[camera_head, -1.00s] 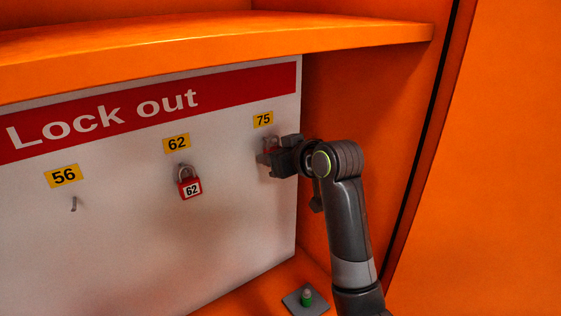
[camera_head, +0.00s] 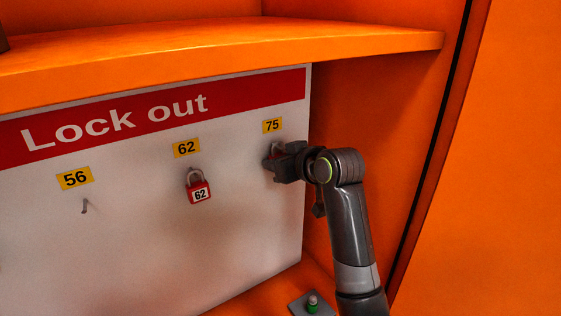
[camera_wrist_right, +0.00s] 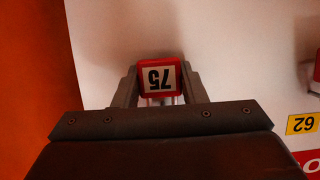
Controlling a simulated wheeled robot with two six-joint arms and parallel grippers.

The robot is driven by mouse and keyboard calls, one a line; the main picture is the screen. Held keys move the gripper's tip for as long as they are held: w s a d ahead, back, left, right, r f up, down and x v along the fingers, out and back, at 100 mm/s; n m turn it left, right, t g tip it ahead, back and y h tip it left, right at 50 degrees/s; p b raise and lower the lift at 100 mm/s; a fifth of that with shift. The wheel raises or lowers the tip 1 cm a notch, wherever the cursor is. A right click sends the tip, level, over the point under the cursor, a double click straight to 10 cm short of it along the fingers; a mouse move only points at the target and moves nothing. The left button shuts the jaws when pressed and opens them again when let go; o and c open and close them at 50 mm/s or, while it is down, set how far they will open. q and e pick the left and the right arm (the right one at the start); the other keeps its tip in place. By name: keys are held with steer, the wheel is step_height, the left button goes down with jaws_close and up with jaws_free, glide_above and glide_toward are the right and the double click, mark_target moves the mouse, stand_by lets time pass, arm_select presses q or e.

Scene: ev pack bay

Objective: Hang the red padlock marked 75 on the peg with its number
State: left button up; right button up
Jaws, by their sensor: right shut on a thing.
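The red padlock marked 75 (camera_wrist_right: 159,78) is between the fingers of my right gripper (camera_wrist_right: 158,88) in the right wrist view, where its number appears upside down. In the head view my right gripper (camera_head: 275,166) is at the board just below the yellow 75 label (camera_head: 272,125), and it covers most of the padlock. The right gripper is shut on the padlock. The peg under 75 is hidden, so I cannot tell whether the shackle is on it. My left gripper is not in view.
The white Lock out board (camera_head: 150,240) has a bare peg (camera_head: 85,206) under label 56. A red padlock marked 62 (camera_head: 199,190) hangs under label 62. An orange shelf (camera_head: 220,48) juts out above. A green-topped item (camera_head: 312,304) is at the bottom, beside my right arm.

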steer(key=o, duration=1.1)
steer(key=shift+s+d, duration=0.1)
